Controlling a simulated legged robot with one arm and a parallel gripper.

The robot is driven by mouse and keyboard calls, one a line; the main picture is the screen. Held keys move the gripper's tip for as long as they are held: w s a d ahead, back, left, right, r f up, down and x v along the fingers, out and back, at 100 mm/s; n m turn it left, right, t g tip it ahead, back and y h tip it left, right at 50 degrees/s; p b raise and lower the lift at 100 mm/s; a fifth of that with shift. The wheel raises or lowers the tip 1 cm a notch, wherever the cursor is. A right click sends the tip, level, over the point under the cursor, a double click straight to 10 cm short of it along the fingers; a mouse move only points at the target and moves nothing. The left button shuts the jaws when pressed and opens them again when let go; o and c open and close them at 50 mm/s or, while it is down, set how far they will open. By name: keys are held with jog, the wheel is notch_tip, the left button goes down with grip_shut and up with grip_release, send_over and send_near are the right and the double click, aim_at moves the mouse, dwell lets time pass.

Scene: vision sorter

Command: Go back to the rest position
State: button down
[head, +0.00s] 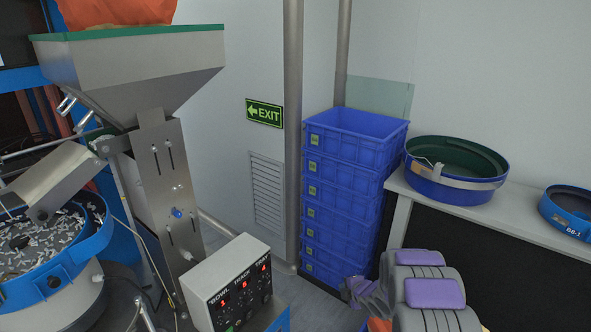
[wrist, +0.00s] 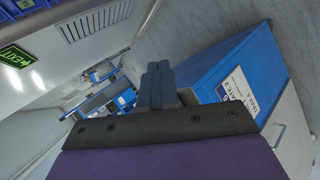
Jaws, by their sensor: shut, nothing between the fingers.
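In the head view my gripper (head: 358,289) shows at the lower middle right, in front of the foot of the blue crate stack, with my grey and purple arm behind it. In the wrist view my gripper (wrist: 157,84) points away from the camera, its two dark fingers together with nothing between them. It appears clear of everything around it.
Stacked blue crates (head: 331,200) stand against the wall. A bench (head: 460,226) at right holds a green-lined bowl (head: 455,170) and a smaller blue bowl (head: 572,208). A hopper (head: 135,70), a parts bowl (head: 40,250) and a control box (head: 232,285) stand left. A blue cabinet (wrist: 225,68) is close by.

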jog(key=s+d+r+m+g+h, duration=0.1)
jog(key=s+d+r+m+h, duration=0.35)
jog(key=d+r, duration=0.4)
jog(key=s+r+m+g+h, duration=0.2)
jog(key=s+r+m+g, duration=0.2)
jog(key=s+r+m, duration=0.7)
jog(key=s+a+r+m+g+y, duration=0.1)
jog(key=s+a+r+m+g, duration=0.1)
jog(key=s, duration=1)
jog(key=s+a+r+m+g+y, duration=0.1)
jog(key=s+a+r, duration=0.3)
jog(key=s, duration=0.9)
jog(key=s+a+r+m+g+y, duration=0.1)
jog(key=s+a+r+m+g, duration=0.2)
jog(key=s, duration=0.9)
jog(key=shift+s+a+r, duration=0.3)
jog(key=shift+a+r, duration=0.2)
jog(key=shift+a, duration=0.25)
jog(key=shift+a, duration=0.1)
